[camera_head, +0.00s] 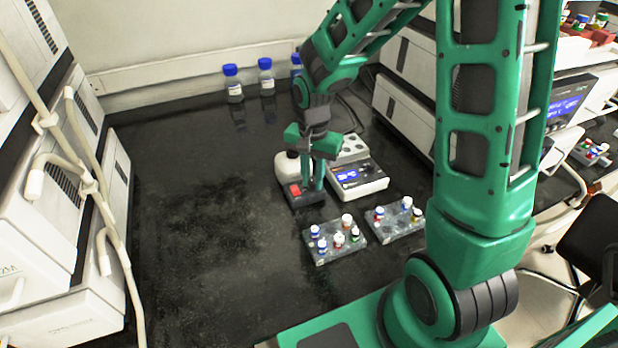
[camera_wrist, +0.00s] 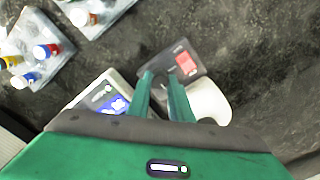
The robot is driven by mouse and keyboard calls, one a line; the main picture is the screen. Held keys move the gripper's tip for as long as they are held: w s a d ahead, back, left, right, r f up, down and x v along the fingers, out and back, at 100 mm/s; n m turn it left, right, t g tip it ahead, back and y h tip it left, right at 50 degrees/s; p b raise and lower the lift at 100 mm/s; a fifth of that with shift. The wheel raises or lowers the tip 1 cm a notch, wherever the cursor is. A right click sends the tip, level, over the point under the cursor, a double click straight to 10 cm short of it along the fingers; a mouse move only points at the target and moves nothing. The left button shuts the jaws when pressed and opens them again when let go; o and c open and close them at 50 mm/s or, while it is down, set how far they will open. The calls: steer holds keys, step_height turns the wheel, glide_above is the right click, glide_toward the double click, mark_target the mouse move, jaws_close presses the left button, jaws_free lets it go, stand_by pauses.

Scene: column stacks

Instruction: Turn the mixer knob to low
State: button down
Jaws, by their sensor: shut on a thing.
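The mixer (camera_head: 303,194) is a small dark box with a red switch on the black bench, with a white rounded part behind it. In the wrist view the mixer (camera_wrist: 184,58) lies just beyond my fingertips, its red switch to their right. My gripper (camera_head: 311,187) points down over the mixer's right side. In the wrist view my gripper (camera_wrist: 163,78) has its two green fingers close together at the mixer's near left corner. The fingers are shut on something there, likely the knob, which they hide. I cannot read the knob's setting.
A white device (camera_head: 358,182) with a blue screen stands close to the right of the mixer. Two vial racks (camera_head: 335,240) (camera_head: 398,222) with coloured caps sit in front. Blue-capped bottles (camera_head: 232,84) stand at the back. The bench's left part is clear.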

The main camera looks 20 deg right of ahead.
steer(key=shift+n, duration=0.4)
steer(key=n, duration=0.3)
steer(key=shift+w+n, duration=0.1)
steer(key=shift+n, duration=0.2)
steer(key=n, duration=0.4)
steer(key=shift+r+n, duration=0.1)
steer(key=shift+n, duration=0.2)
steer(key=n, duration=0.4)
steer(key=shift+w+n, duration=0.1)
steer(key=shift+n, duration=2.3)
steer(key=c, duration=1.6)
jaws_free()
